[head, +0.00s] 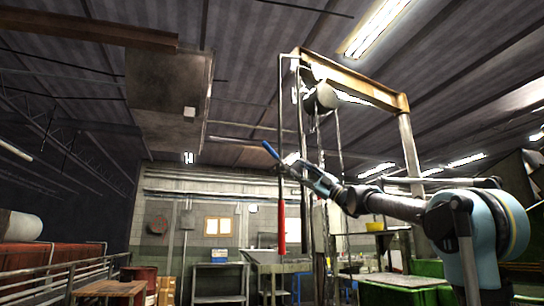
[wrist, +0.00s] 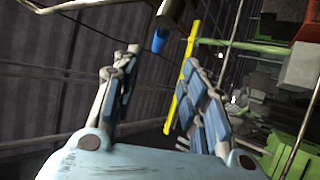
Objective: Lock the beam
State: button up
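A tan overhead beam (head: 358,84) runs across the top of a tall frame in the head view. A blue handle (head: 270,149) sticks up at the left side of this frame, and a long red handle (head: 282,228) hangs lower down. My gripper (head: 291,160) is raised beside the blue handle; contact cannot be told from the head view. In the wrist view my gripper (wrist: 162,57) has its two fingers spread apart with nothing between their pads. A blue cylinder (wrist: 160,39), probably the handle, lies just beyond the fingertips. Any lock on the beam cannot be made out.
A yellow bar (wrist: 180,88) passes close to the right finger in the wrist view. A pulley-like drum (head: 322,97) hangs under the beam. A workbench (head: 280,266) and green bins (head: 400,290) stand below. Thin vertical rods of the frame stand close to my gripper.

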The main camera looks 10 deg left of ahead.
aim_at(275, 153)
jog(key=x, duration=1.6)
jog(key=shift+f, duration=0.1)
grip_shut()
